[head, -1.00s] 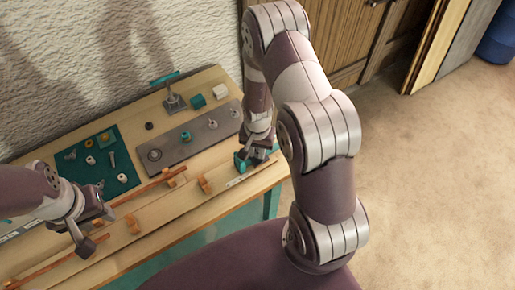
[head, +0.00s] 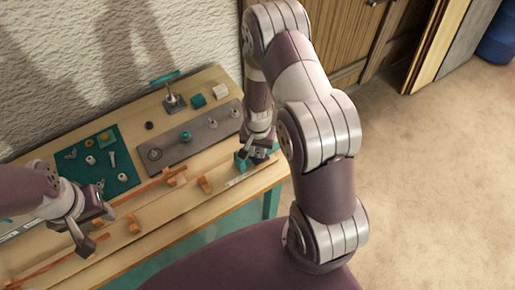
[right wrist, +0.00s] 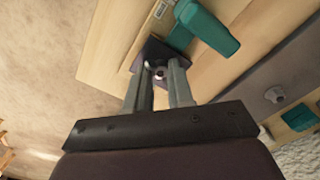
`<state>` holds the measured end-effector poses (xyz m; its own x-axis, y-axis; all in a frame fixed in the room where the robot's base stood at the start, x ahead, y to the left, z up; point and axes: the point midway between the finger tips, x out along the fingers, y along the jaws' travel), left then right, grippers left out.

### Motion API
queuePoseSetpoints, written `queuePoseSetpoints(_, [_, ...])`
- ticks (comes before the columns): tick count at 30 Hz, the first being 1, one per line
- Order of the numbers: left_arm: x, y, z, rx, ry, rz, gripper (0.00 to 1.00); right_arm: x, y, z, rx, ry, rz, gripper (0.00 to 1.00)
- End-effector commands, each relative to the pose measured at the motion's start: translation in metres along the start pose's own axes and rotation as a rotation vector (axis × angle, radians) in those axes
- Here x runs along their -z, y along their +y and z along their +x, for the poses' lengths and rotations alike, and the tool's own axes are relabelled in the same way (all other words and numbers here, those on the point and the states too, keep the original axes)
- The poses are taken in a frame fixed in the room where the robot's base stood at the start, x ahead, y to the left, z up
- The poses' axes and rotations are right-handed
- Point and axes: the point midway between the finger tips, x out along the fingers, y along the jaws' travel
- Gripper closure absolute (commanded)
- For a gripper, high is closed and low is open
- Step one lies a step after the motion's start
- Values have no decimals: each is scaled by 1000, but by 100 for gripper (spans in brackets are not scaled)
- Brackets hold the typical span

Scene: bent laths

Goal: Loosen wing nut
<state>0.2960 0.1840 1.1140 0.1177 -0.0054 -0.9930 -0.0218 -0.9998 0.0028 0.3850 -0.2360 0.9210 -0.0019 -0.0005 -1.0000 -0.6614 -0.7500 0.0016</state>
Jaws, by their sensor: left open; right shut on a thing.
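My right gripper (right wrist: 158,88) is shut on a small pale part, apparently the wing nut (right wrist: 160,73), over a dark square plate (right wrist: 150,55) beside a teal block (right wrist: 207,27). The fingers hide much of the nut, so its wings cannot be made out. In the head view my right gripper (head: 257,150) is low at the bench's right end, next to the teal piece (head: 241,162). My left gripper (head: 96,224) is open above the front left of the bench, over a long brown lath (head: 150,185); whether it touches the lath cannot be told.
The wooden bench (head: 205,222) carries several orange-brown blocks (head: 205,185) along its front. Behind are a grey plate (head: 208,130) with round posts, a teal mat (head: 122,183) with small parts, and a teal-handled stand (head: 172,98). Open floor lies right.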

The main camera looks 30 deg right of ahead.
Motion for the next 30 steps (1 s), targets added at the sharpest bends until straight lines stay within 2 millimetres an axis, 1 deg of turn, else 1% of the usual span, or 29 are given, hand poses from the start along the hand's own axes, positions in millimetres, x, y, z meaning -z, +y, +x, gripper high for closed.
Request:
queuePoseSetpoints(1, [0,0,0,0,0,0,57,3,-1,-2,4,7,0,100])
queuePoseSetpoints(5, [0,0,0,0,0,0,57,3,-1,-2,5,7,0,100])
queuePoseSetpoints(6, [0,0,0,0,0,0,57,3,-1,-2,5,7,1,72])
queuePoseSetpoints(8, [0,0,0,0,0,0,57,2,-1,-2,4,7,0,53])
queuePoseSetpoints(16, [0,0,0,0,0,0,57,1,-1,-1,2,3,0,53])
queuePoseSetpoints(20, [0,0,2,0,0,0,57,2,-1,-8,4,6,0,53])
queuePoseSetpoints(23, [-1,0,5,0,0,0,57,2,-1,-25,5,8,0,53])
queuePoseSetpoints(26, [-1,0,9,0,0,0,57,2,-1,-50,6,9,0,53])
queuePoseSetpoints(30, [-2,0,14,0,0,0,57,3,-1,-88,7,10,1,53])
